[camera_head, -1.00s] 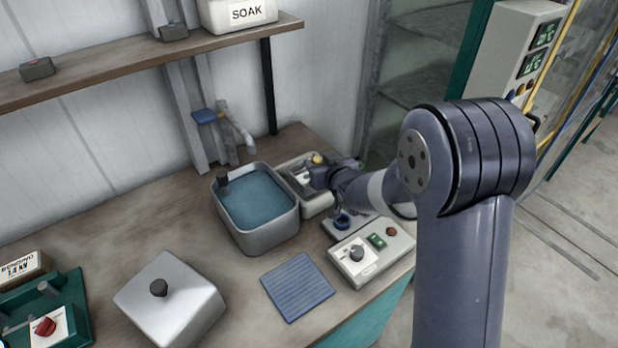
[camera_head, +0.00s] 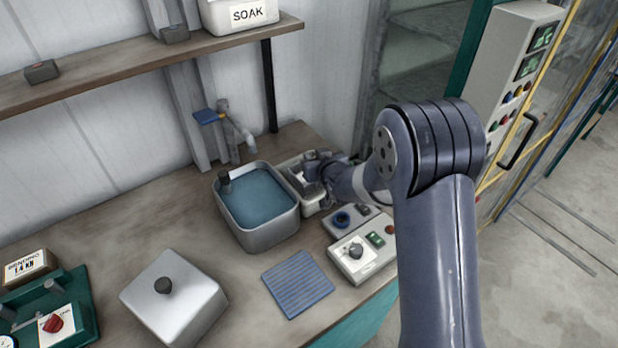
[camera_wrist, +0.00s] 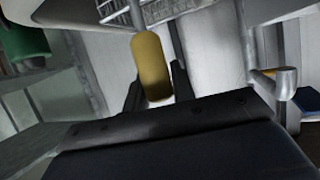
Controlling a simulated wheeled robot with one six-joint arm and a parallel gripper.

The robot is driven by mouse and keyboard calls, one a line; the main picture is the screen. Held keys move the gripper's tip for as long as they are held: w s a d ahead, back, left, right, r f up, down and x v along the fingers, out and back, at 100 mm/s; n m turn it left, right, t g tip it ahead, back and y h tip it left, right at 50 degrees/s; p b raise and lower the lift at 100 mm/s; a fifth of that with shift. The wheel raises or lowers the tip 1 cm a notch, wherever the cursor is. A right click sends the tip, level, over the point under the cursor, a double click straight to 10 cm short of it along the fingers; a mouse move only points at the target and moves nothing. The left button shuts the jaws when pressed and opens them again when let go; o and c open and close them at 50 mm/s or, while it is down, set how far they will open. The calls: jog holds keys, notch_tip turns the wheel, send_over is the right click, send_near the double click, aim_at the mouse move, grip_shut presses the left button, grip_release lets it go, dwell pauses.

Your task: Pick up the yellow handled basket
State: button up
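The basket's yellow handle (camera_wrist: 151,65) shows in the wrist view as a short yellow cylinder, with part of the wire basket (camera_wrist: 158,10) at the top edge. The dark fingers of my gripper (camera_wrist: 157,82) stand either side of the handle, with a light gap at its right; they look open, and contact is unclear. In the head view my gripper (camera_head: 314,166) is over the small grey tank (camera_head: 313,207) right of the blue bath. My gripper and wrist hide the basket and its handle there.
The bath of blue liquid (camera_head: 268,238) is close left of my gripper. Control boxes (camera_head: 362,258) stand in front of the small tank. A ribbed blue mat (camera_head: 297,284) and a lidded metal box (camera_head: 175,305) lie nearer. A shelf (camera_head: 110,75) runs above, at left.

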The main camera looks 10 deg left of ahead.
grip_shut()
